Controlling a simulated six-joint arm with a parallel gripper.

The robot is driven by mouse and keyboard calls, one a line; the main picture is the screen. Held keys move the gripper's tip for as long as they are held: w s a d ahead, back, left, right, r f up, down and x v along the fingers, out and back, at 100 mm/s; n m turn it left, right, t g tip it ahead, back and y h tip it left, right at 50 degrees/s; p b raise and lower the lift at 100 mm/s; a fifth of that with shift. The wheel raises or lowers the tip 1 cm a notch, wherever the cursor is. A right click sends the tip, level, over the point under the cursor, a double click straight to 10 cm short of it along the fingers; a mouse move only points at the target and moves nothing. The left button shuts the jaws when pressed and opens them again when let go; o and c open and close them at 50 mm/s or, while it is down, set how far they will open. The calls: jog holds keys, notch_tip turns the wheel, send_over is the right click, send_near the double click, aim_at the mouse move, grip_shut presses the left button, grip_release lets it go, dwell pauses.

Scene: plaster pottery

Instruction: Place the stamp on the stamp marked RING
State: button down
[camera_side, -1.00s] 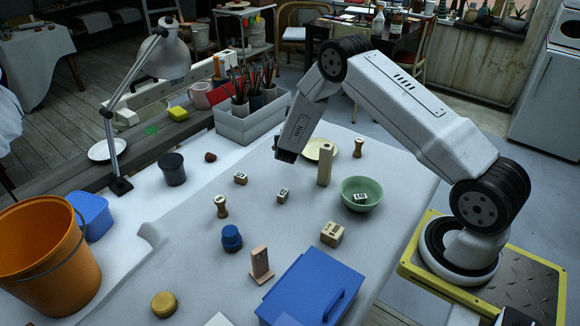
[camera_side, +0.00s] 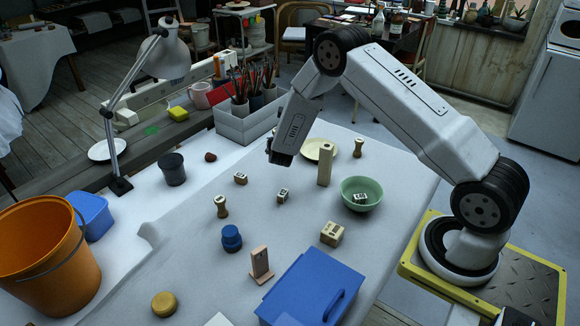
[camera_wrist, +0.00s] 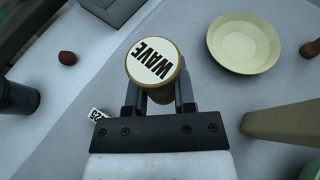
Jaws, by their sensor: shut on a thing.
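My gripper (camera_wrist: 160,95) is shut on a round brown stamp, and its pale top reads WAVE (camera_wrist: 153,62). In the side view my gripper (camera_side: 279,158) hangs above the cloth-covered table, and the held stamp is hidden there. A round wooden stamp with a pale top (camera_side: 221,206) stands left of my gripper and nearer the camera. Another round wooden stamp (camera_side: 358,147) stands to the right, beyond the bowl. Their markings are too small to read, so I cannot tell which is marked RING.
Small marked blocks (camera_side: 240,178), (camera_side: 283,195) and a larger one (camera_side: 331,234) lie around. A tall wooden block (camera_side: 325,164) stands by a cream dish (camera_wrist: 245,42). A green bowl (camera_side: 373,189) holds a block. A blue box (camera_side: 310,285) is in front.

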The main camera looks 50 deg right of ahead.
jog(key=s+a+r+n+t+y, duration=0.1)
jog(key=s+a+r, duration=0.2)
jog(key=a, duration=0.4)
jog(key=s+a+r+n+t+y, duration=0.1)
jog(key=s+a+r+n+y, duration=0.1)
jog(key=s+a, duration=0.3)
jog(key=s+a+r+n+t+y, duration=0.1)
jog(key=s+a+r+n, duration=0.1)
jog(key=a, duration=0.9)
jog(key=shift+s+r+y, duration=0.4)
jog(key=shift+s+r, duration=0.5)
jog(key=shift+r, duration=0.05)
jog(key=shift+w, duration=0.1)
send_over(220, 199)
jog(key=shift+f, duration=4.7)
jog(key=shift+f, duration=0.1)
jog(key=shift+w+f, duration=0.1)
jog(key=shift+f, duration=1.6)
